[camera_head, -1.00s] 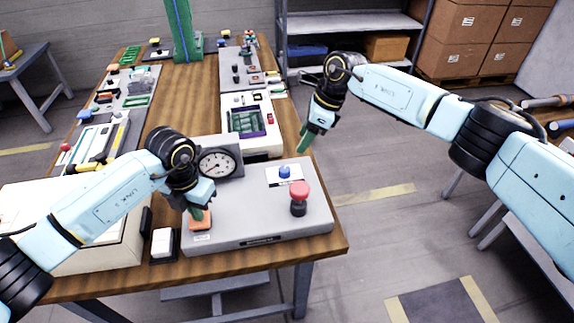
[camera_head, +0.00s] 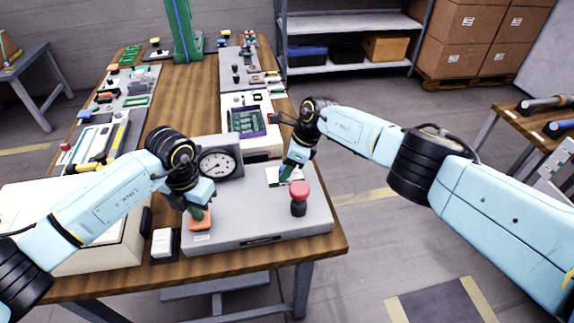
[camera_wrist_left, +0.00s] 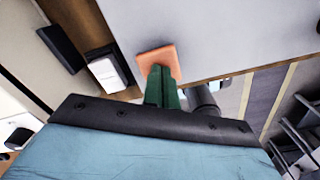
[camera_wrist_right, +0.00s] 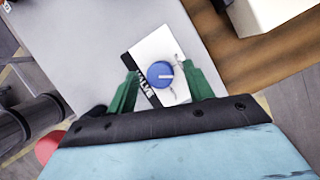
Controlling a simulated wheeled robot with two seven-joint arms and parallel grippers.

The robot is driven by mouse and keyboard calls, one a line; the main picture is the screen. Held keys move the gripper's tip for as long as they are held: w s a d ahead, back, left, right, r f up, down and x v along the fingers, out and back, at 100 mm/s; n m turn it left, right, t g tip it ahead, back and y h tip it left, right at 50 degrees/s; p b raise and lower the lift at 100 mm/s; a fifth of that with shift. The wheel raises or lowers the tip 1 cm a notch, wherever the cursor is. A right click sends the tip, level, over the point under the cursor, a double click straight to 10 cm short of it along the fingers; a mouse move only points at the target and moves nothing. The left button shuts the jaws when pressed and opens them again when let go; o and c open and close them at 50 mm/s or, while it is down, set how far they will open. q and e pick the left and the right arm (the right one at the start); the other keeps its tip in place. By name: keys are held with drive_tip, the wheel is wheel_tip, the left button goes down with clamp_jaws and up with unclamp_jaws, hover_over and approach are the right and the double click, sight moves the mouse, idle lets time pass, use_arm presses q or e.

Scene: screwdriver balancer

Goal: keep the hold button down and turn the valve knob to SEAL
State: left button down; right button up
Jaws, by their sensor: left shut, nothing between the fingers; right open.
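The hold button is an orange square (camera_head: 197,224) at the front left of the grey panel box (camera_head: 250,222); it also shows in the left wrist view (camera_wrist_left: 158,58). My left gripper (camera_head: 199,213) is shut with its green fingertips on or just over the button; exact contact is hard to tell. The valve knob is blue with a white pointer line (camera_wrist_right: 160,74), on a white label plate (camera_wrist_right: 168,50) reading VALVE. My right gripper (camera_wrist_right: 160,88) is open, its green fingers on either side of the knob and apart from it.
A red mushroom button (camera_head: 299,190) stands on the panel close to my right gripper. A round dial gauge (camera_head: 218,163) stands behind the orange button. A white block in a black holder (camera_head: 163,243) sits left of the panel. Other devices crowd the table behind.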

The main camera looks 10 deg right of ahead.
drive_tip(key=c, duration=1)
drive_tip(key=shift+m, duration=0.3)
drive_tip(key=m+t, duration=0.1)
drive_tip(key=m, duration=0.1)
drive_tip(key=m+t+h, duration=0.1)
drive_tip(key=m, duration=0.2)
drive_tip(key=shift+s+m, duration=0.15)
drive_tip(key=shift+m, duration=0.15)
drive_tip(key=m+h, duration=0.1)
drive_tip(key=m, duration=0.1)
drive_tip(key=m+t+h, duration=0.1)
drive_tip(key=m, duration=0.2)
drive_tip(key=shift+s+a+m, duration=0.1)
drive_tip(key=shift+a+m, duration=0.05)
drive_tip(key=shift+m, duration=0.15)
drive_tip(key=o, duration=1)
